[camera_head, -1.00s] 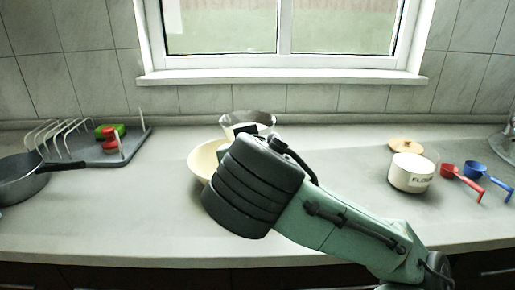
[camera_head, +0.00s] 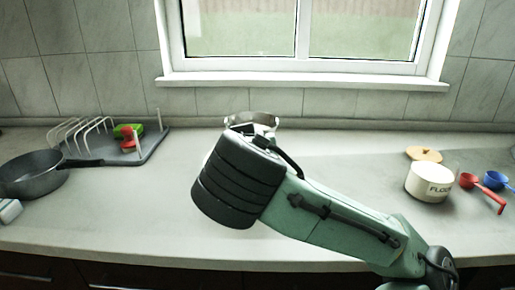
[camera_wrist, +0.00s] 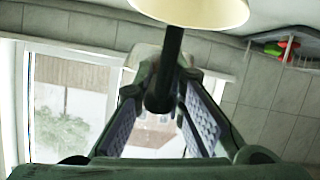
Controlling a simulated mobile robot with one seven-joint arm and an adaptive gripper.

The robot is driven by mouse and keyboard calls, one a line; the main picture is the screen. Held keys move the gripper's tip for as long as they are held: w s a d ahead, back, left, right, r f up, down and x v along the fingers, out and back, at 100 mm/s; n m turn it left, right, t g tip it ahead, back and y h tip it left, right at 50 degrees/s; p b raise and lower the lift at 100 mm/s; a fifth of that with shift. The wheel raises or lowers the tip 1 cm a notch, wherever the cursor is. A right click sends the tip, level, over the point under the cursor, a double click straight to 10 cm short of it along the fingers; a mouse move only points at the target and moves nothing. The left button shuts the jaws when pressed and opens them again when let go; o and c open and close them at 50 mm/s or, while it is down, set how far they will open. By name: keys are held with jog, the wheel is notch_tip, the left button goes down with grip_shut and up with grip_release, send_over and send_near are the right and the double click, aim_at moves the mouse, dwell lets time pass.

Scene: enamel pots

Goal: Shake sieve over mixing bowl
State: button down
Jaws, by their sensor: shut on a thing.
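My gripper (camera_wrist: 163,84) is in the middle of the wrist view, its two padded fingers closed about a dark handle (camera_wrist: 172,55), which I take for the sieve's. The cream mixing bowl (camera_wrist: 195,10) is cut off by the top edge of the wrist view. In the head view my wrist covers nearly all of the bowl. Whether the sieve is directly over the bowl I cannot tell.
A white flour pot (camera_head: 428,183) stands to the right, with a wooden lid (camera_head: 424,154) behind it and red (camera_head: 469,181) and blue (camera_head: 496,180) scoops beside it. A dish rack (camera_head: 150,145) and a dark pan (camera_head: 32,174) are left.

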jog(key=shift+w+a, duration=0.25)
jog(key=shift+a, duration=0.35)
jog(key=shift+w+a, duration=0.25)
jog(key=shift+a, duration=0.3)
jog(key=shift+f, duration=0.1)
jog(key=shift+f+b, duration=0.4)
jog(key=shift+b, duration=0.15)
